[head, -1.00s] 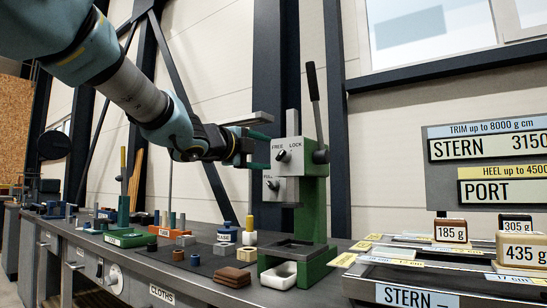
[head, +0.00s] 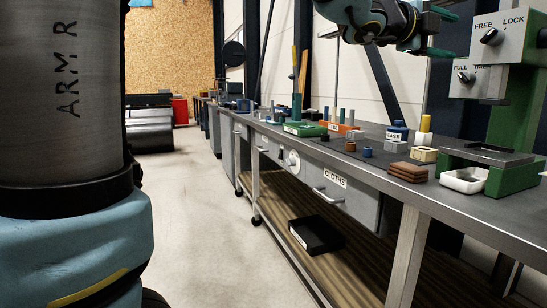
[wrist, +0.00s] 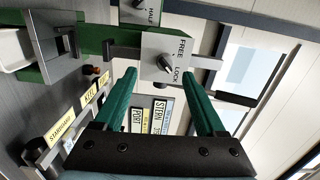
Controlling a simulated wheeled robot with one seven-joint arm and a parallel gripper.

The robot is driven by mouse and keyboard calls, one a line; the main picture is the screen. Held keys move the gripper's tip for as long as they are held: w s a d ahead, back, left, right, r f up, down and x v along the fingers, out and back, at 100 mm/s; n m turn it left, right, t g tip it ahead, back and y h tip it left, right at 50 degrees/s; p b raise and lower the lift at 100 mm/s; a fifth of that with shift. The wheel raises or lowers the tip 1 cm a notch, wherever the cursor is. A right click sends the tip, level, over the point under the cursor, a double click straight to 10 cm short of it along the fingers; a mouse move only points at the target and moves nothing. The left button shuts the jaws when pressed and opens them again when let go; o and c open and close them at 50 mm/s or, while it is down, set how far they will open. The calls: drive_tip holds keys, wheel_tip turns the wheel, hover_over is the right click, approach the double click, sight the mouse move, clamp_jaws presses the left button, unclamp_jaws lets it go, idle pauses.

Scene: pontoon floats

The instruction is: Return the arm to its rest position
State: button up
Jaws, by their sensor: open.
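My gripper (head: 447,32) is at the top right of the head view, above the bench and just left of the grey switch plate (head: 500,36) of the green press (head: 516,178). Its two green fingers are apart with nothing between them. In the wrist view my gripper (wrist: 161,76) faces the FREE/LOCK knob (wrist: 167,62), which shows between the fingertips. I cannot tell exactly how far the tips are from the plate. My arm is stretched out over the bench, and its upper links are partly out of frame.
The long bench (head: 462,201) holds brown slabs (head: 408,171), a white tray (head: 465,180), a green block (head: 305,129) and several small pegs and weights. A black box (head: 316,235) lies on the lower shelf. The floor (head: 190,220) left of the bench is clear.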

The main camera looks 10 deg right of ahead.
drive_tip(key=w+a+f+n+t+y, duration=0.5)
drive_tip(key=w+a+f+n+y, duration=0.2)
drive_tip(key=w+a+f+n, duration=0.55)
drive_tip(key=w+a+f+n+g+y, duration=0.2)
drive_tip(key=a+f+n+y, duration=0.55)
drive_tip(key=a+f, duration=1)
drive_tip(key=s+a+f+n+g+y, duration=0.2)
drive_tip(key=s+a+f+n+g, duration=0.4)
drive_tip(key=s+a+f+n, duration=0.75)
drive_tip(key=s+a+r+m+p, duration=0.2)
drive_tip(key=a+r+p, duration=0.1)
drive_tip(key=r+p, duration=1.3)
drive_tip(key=shift+r+g+p, duration=0.3)
drive_tip(key=shift+p, duration=0.35)
drive_tip(key=shift+m, duration=0.25)
